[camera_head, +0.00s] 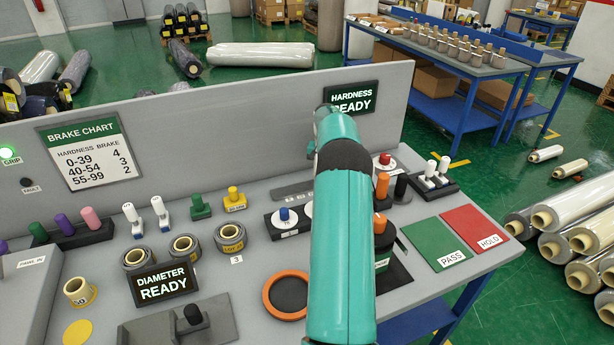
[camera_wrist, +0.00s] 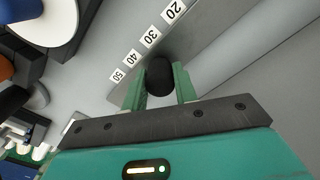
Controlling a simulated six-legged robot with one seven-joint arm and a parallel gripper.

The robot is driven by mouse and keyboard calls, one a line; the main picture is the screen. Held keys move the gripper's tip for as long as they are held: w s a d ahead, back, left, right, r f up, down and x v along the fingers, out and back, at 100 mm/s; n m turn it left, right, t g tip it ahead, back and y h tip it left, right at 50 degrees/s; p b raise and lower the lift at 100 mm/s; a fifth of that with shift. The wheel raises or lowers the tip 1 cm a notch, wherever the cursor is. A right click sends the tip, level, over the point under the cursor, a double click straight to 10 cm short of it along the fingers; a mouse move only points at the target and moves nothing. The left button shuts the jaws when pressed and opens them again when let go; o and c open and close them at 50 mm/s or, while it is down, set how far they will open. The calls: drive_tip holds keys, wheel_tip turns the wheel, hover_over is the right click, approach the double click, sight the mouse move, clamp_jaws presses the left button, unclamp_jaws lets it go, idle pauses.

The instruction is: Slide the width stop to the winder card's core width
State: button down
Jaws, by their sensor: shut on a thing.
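In the wrist view, my gripper (camera_wrist: 159,88) has its two green fingers closed on the sides of a black knob (camera_wrist: 159,74), apparently that of the width stop. The knob stands beside a scale (camera_wrist: 141,48) with labels 20, 30, 40 and 50. It looks roughly level with the 40 label; the exact reading cannot be told. In the head view my teal arm hides the gripper and the knob. Part of a dark grey strip (camera_head: 292,189) shows left of the arm. I cannot make out a winder card in either view.
A brake chart (camera_head: 88,155) hangs on the upright panel, left of a hardness display (camera_head: 350,97). A diameter display (camera_head: 163,285), wrapped rolls (camera_head: 183,247), an orange ring (camera_head: 268,295) and a blue-knobbed block (camera_head: 285,216) stand on the bench. Green PASS (camera_head: 434,244) and red HOLD (camera_head: 474,231) pads lie right.

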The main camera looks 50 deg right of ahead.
drive_tip(key=shift+s+d, duration=0.3)
drive_tip(key=shift+d, duration=0.25)
drive_tip(key=shift+s+d, duration=0.3)
drive_tip(key=shift+d, duration=0.2)
drive_tip(key=c, duration=1.1)
unclamp_jaws()
drive_tip(key=shift+r, duration=0.15)
wheel_tip(320, 180, up, 14)
drive_tip(key=shift+f, duration=0.2)
